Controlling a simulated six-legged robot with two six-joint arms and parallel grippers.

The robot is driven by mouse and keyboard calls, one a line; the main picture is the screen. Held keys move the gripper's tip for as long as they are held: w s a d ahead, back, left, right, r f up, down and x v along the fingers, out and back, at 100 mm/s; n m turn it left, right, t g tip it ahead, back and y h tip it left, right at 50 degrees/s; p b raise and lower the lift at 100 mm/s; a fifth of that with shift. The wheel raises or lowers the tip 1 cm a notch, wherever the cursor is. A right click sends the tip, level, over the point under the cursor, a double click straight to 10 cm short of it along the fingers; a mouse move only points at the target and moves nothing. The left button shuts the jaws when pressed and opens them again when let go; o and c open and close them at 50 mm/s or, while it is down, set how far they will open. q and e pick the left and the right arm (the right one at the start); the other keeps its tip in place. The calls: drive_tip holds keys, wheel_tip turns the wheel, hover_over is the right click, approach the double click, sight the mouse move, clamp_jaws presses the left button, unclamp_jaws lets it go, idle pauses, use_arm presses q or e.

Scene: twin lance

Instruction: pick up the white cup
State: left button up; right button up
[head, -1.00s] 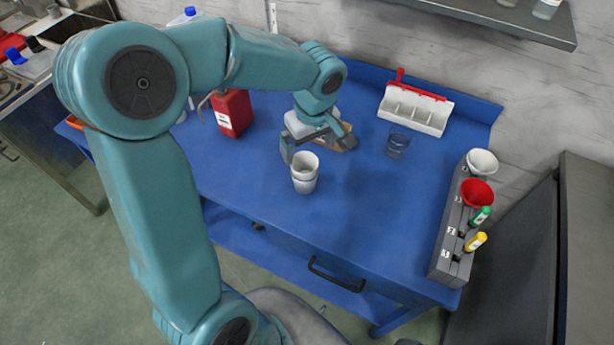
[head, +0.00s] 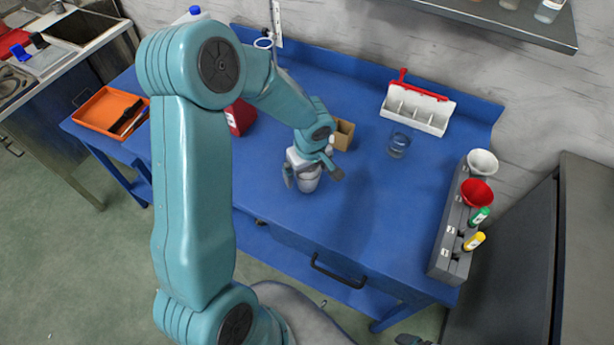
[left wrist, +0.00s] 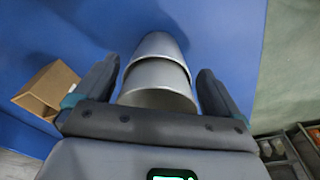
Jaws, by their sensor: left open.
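The white cup (head: 307,184) stands upright on the blue table, partly hidden by my left gripper (head: 312,177). In the left wrist view the cup (left wrist: 157,76) shows two rims, like two cups stacked. There my left gripper (left wrist: 159,70) is open, with one finger on each side of the cup. A narrow gap shows on each side in that view, and I cannot tell whether a finger touches it. My right gripper does not show clearly in any view.
A brown box (head: 342,134) stands just behind the gripper, and a blue glass (head: 398,146) to its right. A red container (head: 240,117) is partly behind my arm. A white caddy (head: 416,108) and a grey rack (head: 452,232) stand farther right.

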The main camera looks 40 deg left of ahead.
use_arm(q)
drive_tip(key=shift+w+f, duration=0.15)
drive_tip(key=shift+w, duration=0.05)
drive_tip(key=c, duration=0.8)
drive_tip(key=shift+c, duration=0.9)
drive_tip(key=shift+s, duration=0.1)
